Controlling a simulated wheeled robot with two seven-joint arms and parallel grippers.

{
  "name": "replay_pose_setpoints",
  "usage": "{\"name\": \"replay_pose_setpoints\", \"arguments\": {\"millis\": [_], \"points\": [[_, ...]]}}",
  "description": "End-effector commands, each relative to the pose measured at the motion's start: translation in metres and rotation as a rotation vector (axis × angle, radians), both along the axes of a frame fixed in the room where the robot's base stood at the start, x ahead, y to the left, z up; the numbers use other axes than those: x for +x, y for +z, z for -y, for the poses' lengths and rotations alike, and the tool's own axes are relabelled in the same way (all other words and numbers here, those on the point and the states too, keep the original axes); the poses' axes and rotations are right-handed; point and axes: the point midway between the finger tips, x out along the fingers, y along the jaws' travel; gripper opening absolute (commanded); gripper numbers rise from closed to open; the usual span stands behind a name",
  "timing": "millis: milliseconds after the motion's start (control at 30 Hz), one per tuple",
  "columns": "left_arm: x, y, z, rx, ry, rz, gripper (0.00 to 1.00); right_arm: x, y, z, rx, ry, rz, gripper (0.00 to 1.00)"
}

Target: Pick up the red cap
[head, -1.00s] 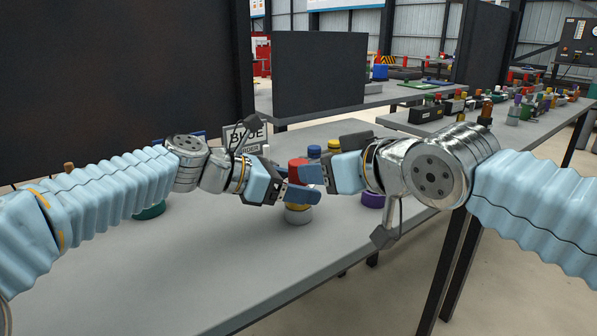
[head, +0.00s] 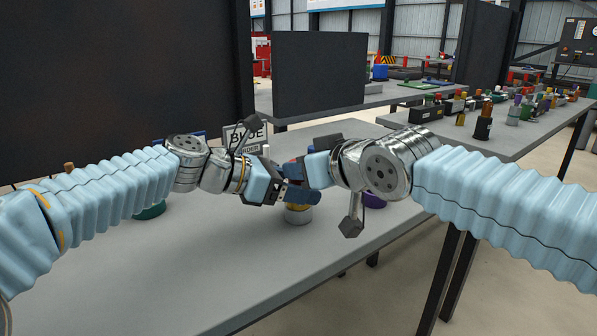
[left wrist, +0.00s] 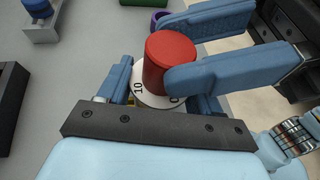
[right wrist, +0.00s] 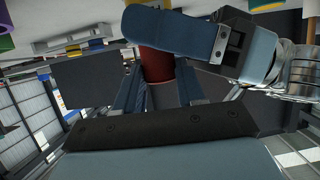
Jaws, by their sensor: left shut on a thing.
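The red cap (left wrist: 168,62) stands on a round white part (left wrist: 153,97) with dark lettering. My right gripper (left wrist: 208,52) comes in from the right in the left wrist view, one finger on each side of the cap. It looks open around the cap; contact is unclear. In the right wrist view the cap (right wrist: 157,66) is between the right fingers, partly covered by a left finger.
A purple piece (head: 374,201) stands behind my right gripper, and a green one (head: 150,211) behind my left arm. A sign (head: 247,138) stands at the back. The grey table (head: 215,265) is clear in front.

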Motion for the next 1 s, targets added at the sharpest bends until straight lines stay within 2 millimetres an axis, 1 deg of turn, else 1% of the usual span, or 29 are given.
{"name": "replay_pose_setpoints", "arguments": {"millis": [167, 267, 367, 600, 700, 833, 1000], "points": [[0.000, 0.000, 0.000, -0.001, 0.001, 0.001, 0.25, 0.000, 0.000, 0.000, 0.000, 0.000, 0.000, 0.10], [0.000, 0.001, 0.000, -0.001, 0.001, 0.001, 0.25, 0.000, 0.003, 0.000, 0.000, -0.001, 0.000, 0.10], [0.000, 0.000, 0.000, -0.001, 0.001, 0.001, 0.25, 0.000, 0.017, 0.000, 0.002, -0.001, 0.002, 0.10], [0.000, 0.000, 0.000, -0.001, 0.001, 0.001, 0.25, 0.000, 0.069, 0.000, 0.002, 0.000, 0.002, 0.10], [0.000, 0.000, 0.000, -0.001, 0.001, 0.001, 0.25, 0.001, 0.086, 0.000, 0.002, 0.000, 0.001, 0.10], [0.000, 0.000, 0.000, -0.001, 0.001, 0.001, 0.25, 0.000, 0.098, 0.000, 0.001, 0.000, 0.001, 0.10], [0.000, 0.000, 0.000, -0.001, 0.001, 0.001, 0.25, 0.000, 0.100, 0.000, -0.001, 0.000, -0.001, 0.10]]}}
